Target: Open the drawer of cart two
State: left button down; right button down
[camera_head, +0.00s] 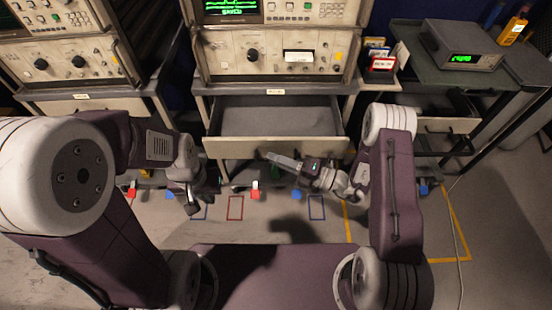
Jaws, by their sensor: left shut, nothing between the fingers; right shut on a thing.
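The middle cart (290,87) has its drawer (265,124) pulled out, and the empty-looking inside shows behind the pale front panel (228,147). A small label (275,92) on the cart edge is too small to read. My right gripper (269,157) reaches in from the right. Its fingertips are at the middle of the drawer front, shut on what seems to be the handle, which the fingers hide. My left gripper (192,208) is shut and empty, pointing down left of the drawer, apart from it.
Carts with instruments stand at left (75,104) and right (448,88); the right cart's drawer front (445,125) shows. Red and blue blocks (255,195) lie near coloured floor outlines (236,208). A cable (458,220) runs along the floor at right.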

jog(key=c, duration=1.5)
grip_release()
jog(key=shift+d, duration=0.1)
jog(key=p+v, duration=0.1)
jog(key=v, duration=0.8)
